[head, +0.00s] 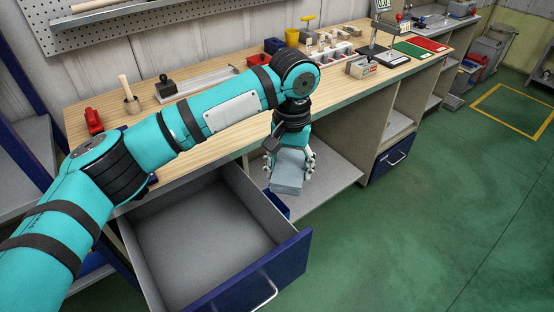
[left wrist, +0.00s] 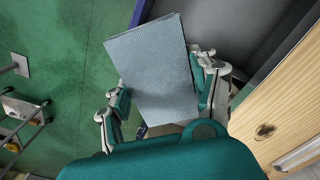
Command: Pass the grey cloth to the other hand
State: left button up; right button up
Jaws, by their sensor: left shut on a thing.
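The grey cloth (head: 288,172) is a folded, light grey-blue textured rectangle. It hangs in the air in front of the workbench, to the right of the open drawer in the head view. My left gripper (head: 289,166) is shut on it, pointing down. In the left wrist view the cloth (left wrist: 155,75) sits between the two fingers of the left gripper (left wrist: 163,105) and reaches out past them. My right gripper is in neither view.
An empty open drawer (head: 200,225) with a blue front juts out below the workbench (head: 340,88). Small bins, a yellow cup (head: 292,37) and tools stand on the bench. A lower shelf (head: 325,185) lies behind the cloth.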

pick_arm(q)
jog(key=s+a+r+m, duration=0.5)
jog(key=s+a, duration=0.6)
jog(key=w+d+f+m, duration=0.4)
jog(key=f+m, duration=0.1)
jog(key=s+a+r+n, duration=0.6)
jog(key=a+r+n, duration=0.2)
jog(key=r, duration=0.2)
jog(key=w+d+n, duration=0.4)
jog(key=w+d, duration=0.4)
jog(key=d, duration=0.2)
jog(key=s+a+f+m, duration=0.1)
jog(key=a+f+m, duration=0.1)
jog(key=f+m, duration=0.3)
jog(key=s+a+f+m, duration=0.2)
jog(key=f+m, duration=0.3)
jog(key=m, duration=0.6)
jog(key=shift+a+m, duration=0.4)
jog(key=shift+a, duration=0.05)
jog(key=shift+a+f, duration=0.1)
